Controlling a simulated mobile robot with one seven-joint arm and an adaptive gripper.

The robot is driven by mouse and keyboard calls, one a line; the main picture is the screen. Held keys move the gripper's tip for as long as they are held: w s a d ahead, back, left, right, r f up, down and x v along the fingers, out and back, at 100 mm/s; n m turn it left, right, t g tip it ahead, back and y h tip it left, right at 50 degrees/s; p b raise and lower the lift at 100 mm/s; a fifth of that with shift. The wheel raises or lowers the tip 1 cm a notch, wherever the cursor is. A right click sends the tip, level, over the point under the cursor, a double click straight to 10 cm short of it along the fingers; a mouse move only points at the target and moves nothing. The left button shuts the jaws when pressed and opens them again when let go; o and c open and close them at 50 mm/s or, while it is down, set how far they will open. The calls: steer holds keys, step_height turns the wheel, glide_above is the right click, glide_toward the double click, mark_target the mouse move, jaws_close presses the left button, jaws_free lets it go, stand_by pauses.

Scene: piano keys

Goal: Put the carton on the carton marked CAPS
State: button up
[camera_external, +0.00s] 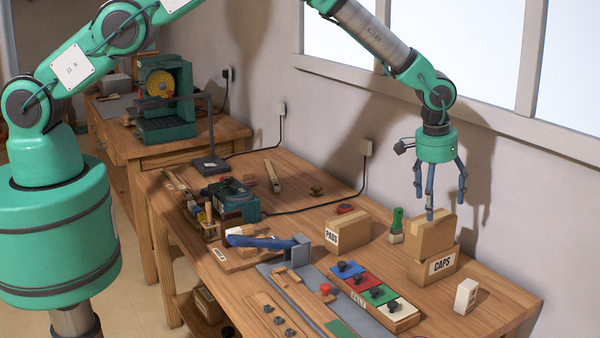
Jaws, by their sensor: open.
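A plain brown carton (431,240) rests upright on the carton marked CAPS (440,266), near the back right of the bench. It looks slightly turned relative to the carton below. My gripper (440,199) is open, fingers pointing down, just above the upper carton. One fingertip overlaps the carton's top edge in the picture; I cannot tell whether it touches. Nothing is held between the fingers.
A carton marked PADS (347,233) stands to the left. A green bottle (397,222) is close beside the stack. A tray of coloured blocks with black knobs (374,293) lies in front. A small white box (466,295) stands near the right edge.

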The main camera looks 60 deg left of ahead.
steer(key=shift+r, duration=0.2)
stand_by(0.6)
steer(key=shift+a+r, duration=0.1)
steer(key=shift+r, duration=0.15)
steer(key=s+a+r, duration=0.3)
steer(key=a+r, duration=0.3)
steer(key=r, duration=0.4)
steer(key=s+a+r+t, duration=0.1)
steer(key=s+a+r, duration=0.4)
steer(key=r, duration=0.4)
steer(key=s+a+r, duration=0.2)
steer(key=a+r, duration=0.5)
steer(key=r, duration=0.3)
steer(key=s+a+r+t, duration=0.1)
steer(key=s+a+r, duration=1.05)
steer(key=s, duration=0.35)
steer(key=s+a, duration=0.3)
steer(key=s, duration=0.6)
steer(key=s+a+t, duration=0.1)
steer(key=s+a, duration=0.2)
steer(key=s, duration=0.7)
steer(key=s+a, duration=0.4)
steer(key=s, duration=0.6)
steer(key=shift+s+r+t, duration=0.25)
steer(key=shift+r+t, duration=0.1)
steer(key=shift+t, duration=0.05)
